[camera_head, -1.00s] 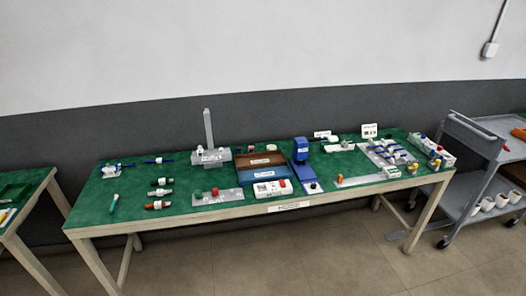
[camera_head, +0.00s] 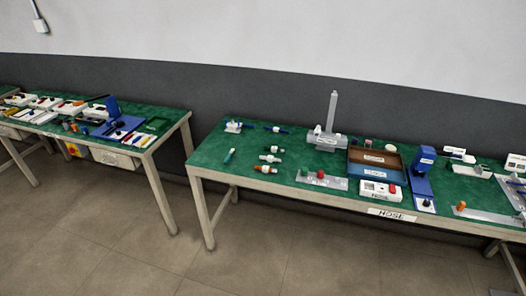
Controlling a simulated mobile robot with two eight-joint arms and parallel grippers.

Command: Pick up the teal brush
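The teal brush (camera_head: 229,156) lies on the green top of the right-hand table (camera_head: 212,151), near that table's left end. It is small and slim, and it points slightly away from the front edge. Nothing covers it. Neither of my grippers shows in the head view.
Small fittings (camera_head: 270,158) lie right of the brush, and a white-and-blue part (camera_head: 233,126) sits behind it. A grey stand (camera_head: 327,130), a brown-and-blue tray (camera_head: 376,171) and a blue device (camera_head: 422,170) stand farther right. Another cluttered table (camera_head: 150,143) is at left, with open floor (camera_head: 150,230) in front.

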